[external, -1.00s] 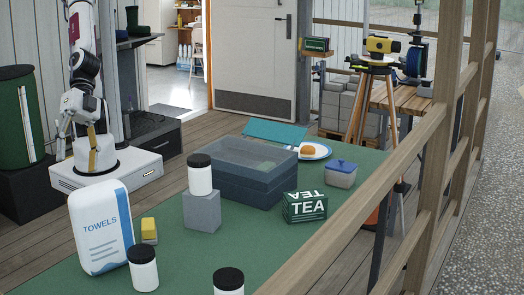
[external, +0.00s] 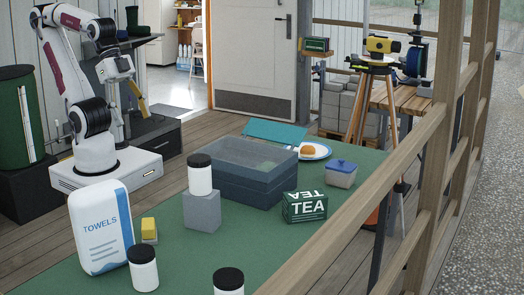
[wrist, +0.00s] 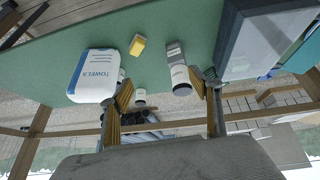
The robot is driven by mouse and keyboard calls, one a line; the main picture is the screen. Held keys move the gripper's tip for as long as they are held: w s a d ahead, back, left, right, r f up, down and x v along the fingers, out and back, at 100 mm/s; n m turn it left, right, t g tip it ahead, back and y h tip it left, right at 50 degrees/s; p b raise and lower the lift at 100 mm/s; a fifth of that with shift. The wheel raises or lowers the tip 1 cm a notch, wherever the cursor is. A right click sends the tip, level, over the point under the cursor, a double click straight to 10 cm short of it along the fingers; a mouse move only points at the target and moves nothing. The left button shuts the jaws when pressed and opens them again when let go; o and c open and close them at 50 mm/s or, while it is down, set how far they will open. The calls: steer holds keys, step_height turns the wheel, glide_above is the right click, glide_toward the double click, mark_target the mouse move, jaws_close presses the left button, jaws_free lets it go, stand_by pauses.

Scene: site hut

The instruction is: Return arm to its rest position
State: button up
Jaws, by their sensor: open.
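My gripper (external: 140,104) is raised in the external view, held out to the right of my base and behind the near table. Its fingers point down and to the right, clear of everything on the table. In the wrist view my gripper (wrist: 168,88) has its two fingers wide apart with nothing held between them. Beyond the fingers lie the green tabletop (wrist: 165,22), the white towels pack (wrist: 94,75), and a jar on a grey block (wrist: 174,50).
A wooden railing (external: 345,225) crosses the front right.

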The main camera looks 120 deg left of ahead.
steer(key=shift+s+a+y, duration=0.2)
steer(key=shift+s+a, duration=0.1)
steer(key=shift+a, duration=0.25)
steer(key=shift+s+a+y, duration=0.2)
steer(key=shift+s+a, duration=0.05)
steer(key=shift+a, duration=0.25)
stand_by(0.4)
